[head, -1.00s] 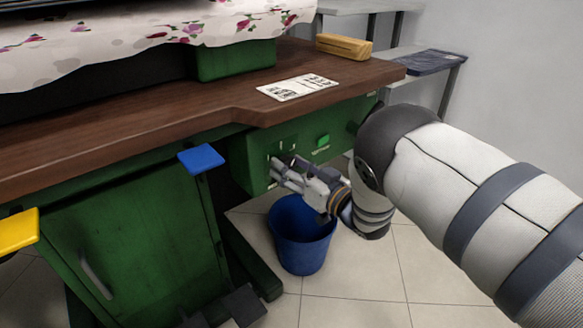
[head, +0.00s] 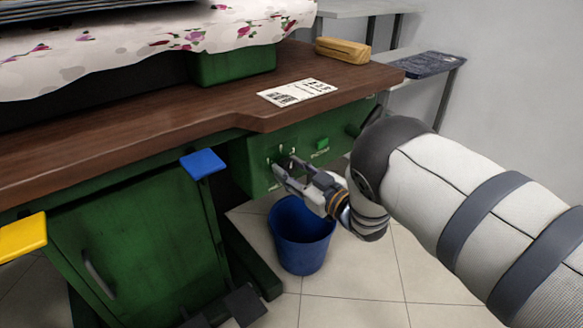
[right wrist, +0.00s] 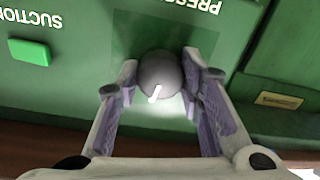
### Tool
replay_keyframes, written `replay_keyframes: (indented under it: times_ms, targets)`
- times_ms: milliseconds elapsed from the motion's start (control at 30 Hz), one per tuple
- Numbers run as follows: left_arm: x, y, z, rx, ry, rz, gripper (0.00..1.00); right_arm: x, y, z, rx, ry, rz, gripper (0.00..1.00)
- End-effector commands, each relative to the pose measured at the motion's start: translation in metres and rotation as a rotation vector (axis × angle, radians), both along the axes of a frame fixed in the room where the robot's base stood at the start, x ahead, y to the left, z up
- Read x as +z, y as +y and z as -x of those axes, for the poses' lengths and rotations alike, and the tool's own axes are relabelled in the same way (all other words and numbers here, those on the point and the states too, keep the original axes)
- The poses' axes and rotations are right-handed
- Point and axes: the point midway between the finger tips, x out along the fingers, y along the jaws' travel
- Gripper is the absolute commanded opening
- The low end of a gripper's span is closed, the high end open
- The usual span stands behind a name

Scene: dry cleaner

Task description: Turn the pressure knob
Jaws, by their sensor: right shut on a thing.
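The pressure knob (right wrist: 160,78) is a round dark grey knob with a white pointer line, on the green panel (head: 300,140) under the table top. In the right wrist view it sits between the fingers of my right gripper (right wrist: 160,90), with part of the "PRESSURE" label beside it. My right gripper is shut on the knob; in the head view the gripper (head: 284,168) reaches the panel's front and largely hides the knob. My left gripper is not in view.
A green button (right wrist: 30,51) labelled "SUCTION" is beside the knob. A blue bin (head: 301,240) stands on the floor below my right gripper. A blue pedal-like plate (head: 203,163) and a yellow one (head: 22,237) stick out at left. The brown table edge overhangs the panel.

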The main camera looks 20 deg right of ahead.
Motion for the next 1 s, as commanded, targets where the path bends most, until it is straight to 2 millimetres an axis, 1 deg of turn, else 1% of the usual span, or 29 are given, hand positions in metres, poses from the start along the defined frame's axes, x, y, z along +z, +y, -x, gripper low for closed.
replay_keyframes:
  times_ms: [300,833,867,900,933,967,1000]
  targets:
    - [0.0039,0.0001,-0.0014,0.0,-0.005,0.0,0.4,-0.0005,0.0001,0.0003,0.001,-0.041,0.122,0.06]
    - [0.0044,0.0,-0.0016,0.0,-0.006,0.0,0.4,-0.0016,-0.0002,0.0006,0.0,-0.049,0.147,0.06]
    - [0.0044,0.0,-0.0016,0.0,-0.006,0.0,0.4,-0.0016,-0.0002,0.0006,0.0,-0.049,0.147,0.36]
    - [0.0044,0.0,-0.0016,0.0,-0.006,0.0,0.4,-0.0017,-0.0002,0.0006,0.0,-0.049,0.147,0.45]
    - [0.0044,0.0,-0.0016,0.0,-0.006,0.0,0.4,-0.0016,-0.0002,0.0006,0.0,-0.049,0.147,0.52]
    - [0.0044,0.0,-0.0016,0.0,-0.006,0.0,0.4,-0.0015,-0.0003,0.0006,0.0,-0.049,0.147,0.55]
    - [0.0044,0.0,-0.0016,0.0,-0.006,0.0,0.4,-0.0014,-0.0002,0.0005,0.0,-0.049,0.147,0.55]
